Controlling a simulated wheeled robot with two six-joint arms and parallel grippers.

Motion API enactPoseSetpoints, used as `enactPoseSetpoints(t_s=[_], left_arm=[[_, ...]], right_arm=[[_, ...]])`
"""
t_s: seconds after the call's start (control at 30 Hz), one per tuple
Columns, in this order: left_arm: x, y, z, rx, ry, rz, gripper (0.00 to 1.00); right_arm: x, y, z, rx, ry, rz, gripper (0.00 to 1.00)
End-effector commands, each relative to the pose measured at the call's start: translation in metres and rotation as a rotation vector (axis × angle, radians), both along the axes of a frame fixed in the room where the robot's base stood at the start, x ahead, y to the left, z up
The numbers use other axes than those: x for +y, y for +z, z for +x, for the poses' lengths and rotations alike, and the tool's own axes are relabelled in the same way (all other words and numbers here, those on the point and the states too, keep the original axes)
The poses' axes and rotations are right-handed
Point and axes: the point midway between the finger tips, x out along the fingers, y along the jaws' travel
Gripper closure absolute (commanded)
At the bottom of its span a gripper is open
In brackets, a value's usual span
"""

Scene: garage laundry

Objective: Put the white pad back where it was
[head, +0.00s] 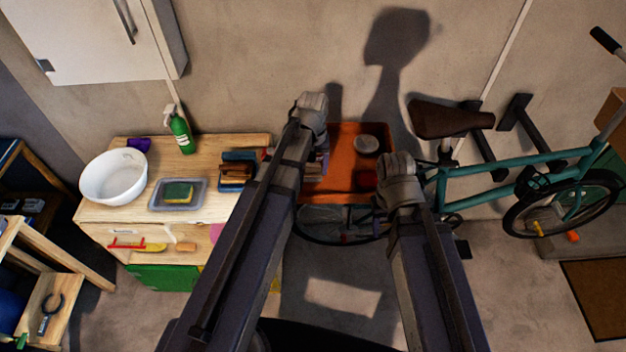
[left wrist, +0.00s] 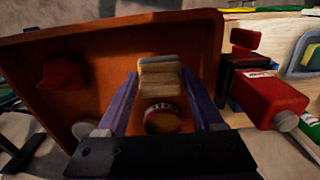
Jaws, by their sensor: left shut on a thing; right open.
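A pale, off-white block, which I take to be the white pad (left wrist: 160,72), is between the purple fingers of my left gripper (left wrist: 160,84) in the left wrist view. The gripper is shut on it, above the orange tray (left wrist: 105,42). In the head view my left gripper (head: 318,160) is at the tray's left side and the arm mostly hides the pad.
The tray holds a red thing (head: 368,179), a grey round lid (head: 366,144) and a round brown tin (left wrist: 163,119). A red bottle (left wrist: 268,100) is beside it. A wooden worktop (head: 215,205) with a white basin (head: 114,178) is left; a teal bicycle (head: 490,196) is right.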

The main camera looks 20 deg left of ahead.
Motion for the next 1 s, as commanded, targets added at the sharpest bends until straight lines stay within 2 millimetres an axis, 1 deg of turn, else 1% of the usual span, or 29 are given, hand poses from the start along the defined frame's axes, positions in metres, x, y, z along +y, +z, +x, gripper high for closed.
enactPoseSetpoints(t_s=[0.07,0.13,0.4,0.67,0.8,0.83,1.0], left_arm=[[0.0,-0.001,0.0,0.0,0.0,0.0,0.76],[0.0,-0.006,0.0,0.0,0.0,0.0,0.76],[0.0,-0.037,0.0,0.0,0.0,0.0,0.76],[0.0,-0.036,0.0,0.0,0.0,0.0,0.76],[0.0,-0.039,0.0,0.0,0.0,0.0,0.76],[0.0,-0.039,0.0,0.0,0.0,0.0,0.3],[0.0,-0.038,0.0,0.0,0.0,0.0,0.11]], right_arm=[[0.0,-0.001,0.0,0.0,0.0,0.0,0.5],[0.0,-0.006,0.0,0.0,0.0,0.0,0.5],[0.0,-0.037,0.0,0.0,0.0,0.0,0.5],[0.0,-0.036,0.0,0.0,-0.001,0.0,0.5],[0.0,-0.039,0.0,0.0,-0.001,0.0,0.5],[0.0,-0.039,0.0,0.0,-0.001,0.0,0.5],[0.0,-0.038,0.0,0.0,-0.001,0.0,0.5]])
